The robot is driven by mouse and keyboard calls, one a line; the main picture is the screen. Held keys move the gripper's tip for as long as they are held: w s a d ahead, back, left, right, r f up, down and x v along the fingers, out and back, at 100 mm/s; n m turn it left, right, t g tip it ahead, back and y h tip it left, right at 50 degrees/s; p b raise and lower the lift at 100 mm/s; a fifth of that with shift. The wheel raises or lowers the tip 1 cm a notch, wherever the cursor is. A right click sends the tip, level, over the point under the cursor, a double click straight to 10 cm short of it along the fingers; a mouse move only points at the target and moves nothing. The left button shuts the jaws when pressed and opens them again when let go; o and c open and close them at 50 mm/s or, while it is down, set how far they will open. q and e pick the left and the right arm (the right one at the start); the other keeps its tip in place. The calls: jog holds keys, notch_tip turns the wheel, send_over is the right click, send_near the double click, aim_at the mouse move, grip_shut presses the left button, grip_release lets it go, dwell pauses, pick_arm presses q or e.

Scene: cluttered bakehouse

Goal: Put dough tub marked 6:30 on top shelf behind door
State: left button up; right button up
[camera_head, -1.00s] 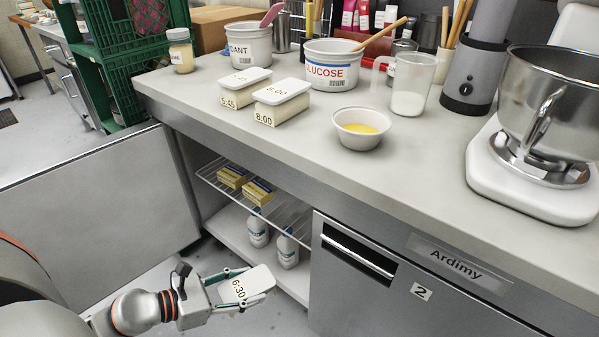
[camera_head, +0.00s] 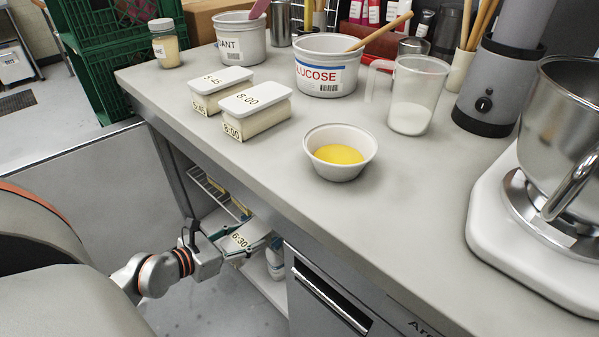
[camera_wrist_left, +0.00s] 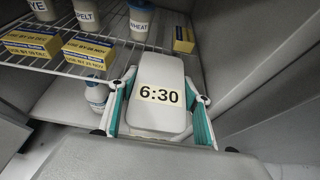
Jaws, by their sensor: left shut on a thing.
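The dough tub marked 6:30 (camera_head: 241,240) is a small box with a pale lid. My left gripper (camera_head: 246,241) is shut on it and holds it at the mouth of the open cupboard under the counter. In the left wrist view the tub (camera_wrist_left: 160,95) sits between the two teal-padded fingers (camera_wrist_left: 160,105). Beyond it is the wire top shelf (camera_wrist_left: 120,56). The open door (camera_head: 80,195) stands to the left of the cupboard in the head view. My right gripper does not show.
Butter boxes (camera_wrist_left: 88,52) and jars (camera_wrist_left: 88,20) stand on the wire shelf. A bottle (camera_wrist_left: 97,95) is below it.

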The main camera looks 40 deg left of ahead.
pick_arm(q)
jog(key=w, duration=0.5)
jog(key=w+d+b, duration=0.1)
jog(key=w, duration=0.5)
jog(key=w+b, duration=0.1)
jog(key=w, duration=0.4)
jog(key=shift+w+d, duration=0.2)
jog(key=shift+w, duration=0.4)
notch_tip(320, 180, down, 4)
jog(key=shift+s+r+b, duration=0.1)
jog(key=shift+b, duration=1.05)
jog(key=shift+r, duration=0.25)
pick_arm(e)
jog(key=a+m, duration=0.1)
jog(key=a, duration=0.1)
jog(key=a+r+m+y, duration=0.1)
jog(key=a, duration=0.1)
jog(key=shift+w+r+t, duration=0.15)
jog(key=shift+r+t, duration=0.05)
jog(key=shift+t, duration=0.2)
pick_arm(q)
jog(key=o, duration=1.1)
jog(key=shift+f, duration=0.2)
jog(key=o, duration=0.3)
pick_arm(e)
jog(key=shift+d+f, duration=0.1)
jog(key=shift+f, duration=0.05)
pick_arm(q)
jog(key=shift+o, duration=0.2)
jog(key=shift+r, duration=0.1)
